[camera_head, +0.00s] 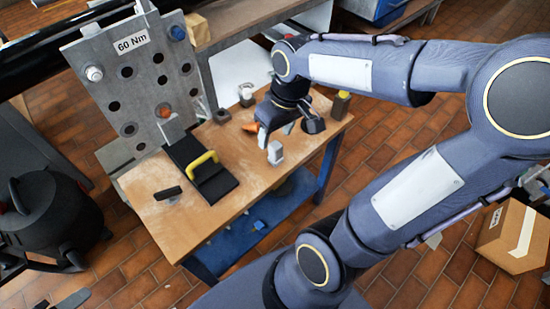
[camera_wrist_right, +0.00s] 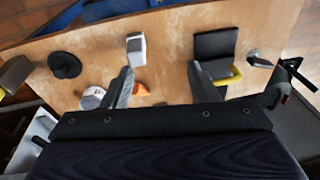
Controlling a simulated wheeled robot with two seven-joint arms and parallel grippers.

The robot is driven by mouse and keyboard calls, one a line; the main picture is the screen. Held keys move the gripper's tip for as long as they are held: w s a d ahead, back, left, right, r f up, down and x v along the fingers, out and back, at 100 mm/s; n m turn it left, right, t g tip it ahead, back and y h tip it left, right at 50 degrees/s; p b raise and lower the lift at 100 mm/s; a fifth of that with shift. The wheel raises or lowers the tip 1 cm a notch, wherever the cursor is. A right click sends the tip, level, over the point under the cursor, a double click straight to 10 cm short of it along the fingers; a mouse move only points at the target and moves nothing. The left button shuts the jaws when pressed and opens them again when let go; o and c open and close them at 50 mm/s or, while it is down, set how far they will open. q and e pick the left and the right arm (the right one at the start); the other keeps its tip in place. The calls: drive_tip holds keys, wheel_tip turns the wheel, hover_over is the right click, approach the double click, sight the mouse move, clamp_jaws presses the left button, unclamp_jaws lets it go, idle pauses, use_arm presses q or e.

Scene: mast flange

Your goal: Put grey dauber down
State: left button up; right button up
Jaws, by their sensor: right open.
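A pale grey block with a light top, which looks like the grey dauber (camera_head: 275,153), stands on the wooden table near its front edge. It also shows in the right wrist view (camera_wrist_right: 136,50), just beyond the tip of the left-hand finger. My right gripper (camera_head: 276,131) is open over the table, close behind the dauber. In the right wrist view its fingers (camera_wrist_right: 163,82) are wide apart with nothing between them but bare wood and part of an orange piece. The dauber appears apart from the fingers. My left gripper is not in view.
A black case with a yellow handle (camera_head: 204,160) lies left of the gripper. An orange piece (camera_head: 250,127), a white item (camera_head: 246,94) and a round black item (camera_wrist_right: 65,65) are nearby. A holed grey plate (camera_head: 130,75) stands at the table's left. The table's front (camera_head: 230,205) is bare.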

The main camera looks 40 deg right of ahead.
drive_tip(key=s+a+r+m+t+y, duration=0.1)
drive_tip(key=s+a+t, duration=0.3)
drive_tip(key=s+a, duration=0.4)
drive_tip(key=shift+s+r+m+y, duration=0.4)
drive_tip(key=shift+s+r+y, duration=0.3)
drive_tip(key=shift+y, duration=0.1)
drive_tip(key=shift+d, duration=0.1)
